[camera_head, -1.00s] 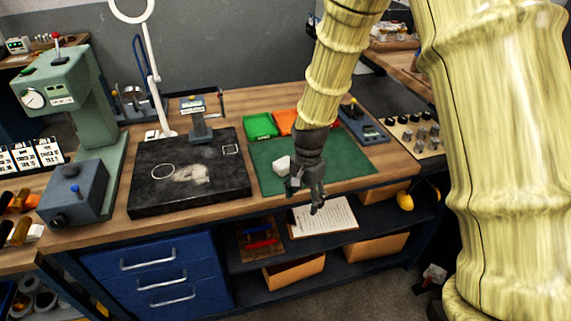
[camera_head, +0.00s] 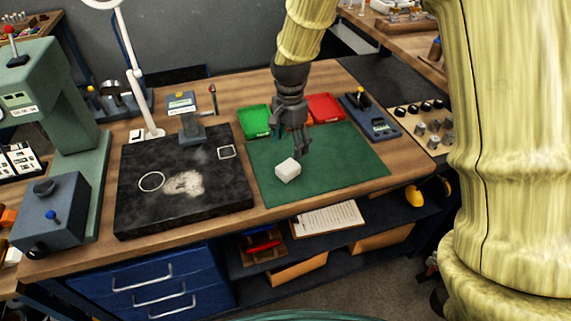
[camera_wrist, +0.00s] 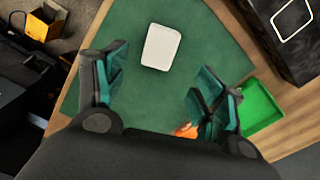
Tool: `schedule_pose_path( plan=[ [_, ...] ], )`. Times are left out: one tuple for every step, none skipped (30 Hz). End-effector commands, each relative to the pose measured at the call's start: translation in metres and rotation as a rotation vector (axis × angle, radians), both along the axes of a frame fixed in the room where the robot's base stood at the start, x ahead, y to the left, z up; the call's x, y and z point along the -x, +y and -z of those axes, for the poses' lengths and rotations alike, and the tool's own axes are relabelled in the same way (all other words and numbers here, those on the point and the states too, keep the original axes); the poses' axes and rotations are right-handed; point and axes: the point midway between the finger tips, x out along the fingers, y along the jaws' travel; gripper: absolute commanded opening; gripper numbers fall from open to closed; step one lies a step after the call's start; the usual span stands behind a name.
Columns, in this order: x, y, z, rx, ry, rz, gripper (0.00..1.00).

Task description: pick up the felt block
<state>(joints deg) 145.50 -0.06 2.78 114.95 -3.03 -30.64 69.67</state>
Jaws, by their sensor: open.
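The felt block (camera_head: 288,170) is a small white block lying on the green mat (camera_head: 345,165), near the mat's left side. In the wrist view the felt block (camera_wrist: 161,47) lies beyond my fingertips, roughly midway across the opening and clear of both fingers. My gripper (camera_head: 297,153) is above the mat, just behind and to the right of the block in the head view. In the wrist view my gripper (camera_wrist: 160,82) has its fingers spread apart with nothing between them.
A green tray (camera_head: 256,121) and a red tray (camera_head: 326,107) stand behind the mat. A black plate (camera_head: 185,205) lies to the left. A blue-grey device (camera_head: 369,118) stands at the right. The mat's right side is clear.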

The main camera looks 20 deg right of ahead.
Motion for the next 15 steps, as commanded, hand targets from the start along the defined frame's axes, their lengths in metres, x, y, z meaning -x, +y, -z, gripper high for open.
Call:
schedule_pose_path(
  plan=[
    [0.001, -0.003, 0.005, -0.001, 0.004, 0.004, 0.70],
    [0.002, -0.004, 0.009, 0.000, 0.003, 0.005, 0.70],
    [0.002, -0.005, 0.014, 0.000, 0.003, 0.007, 0.70],
    [0.003, -0.006, 0.018, 0.000, 0.004, 0.009, 0.70],
    [0.002, -0.006, 0.021, 0.000, 0.002, 0.010, 0.70],
    [0.002, -0.007, 0.026, 0.000, 0.002, 0.010, 0.70],
    [0.002, -0.007, 0.029, 0.000, 0.002, 0.011, 0.70],
    [0.002, -0.007, 0.032, 0.000, 0.002, 0.010, 0.70],
    [0.002, -0.007, 0.036, 0.000, 0.001, 0.010, 0.70],
    [0.002, -0.007, 0.038, 0.000, 0.001, 0.009, 0.70],
    [0.002, -0.007, 0.040, 0.000, 0.001, 0.009, 0.70],
    [0.002, -0.006, 0.042, 0.000, 0.001, 0.009, 0.70],
    [0.002, -0.006, 0.043, 0.000, 0.001, 0.008, 0.70],
    [0.002, -0.006, 0.044, 0.000, 0.001, 0.008, 0.70],
    [0.002, -0.006, 0.045, 0.000, 0.000, 0.008, 0.70]
  ],
)
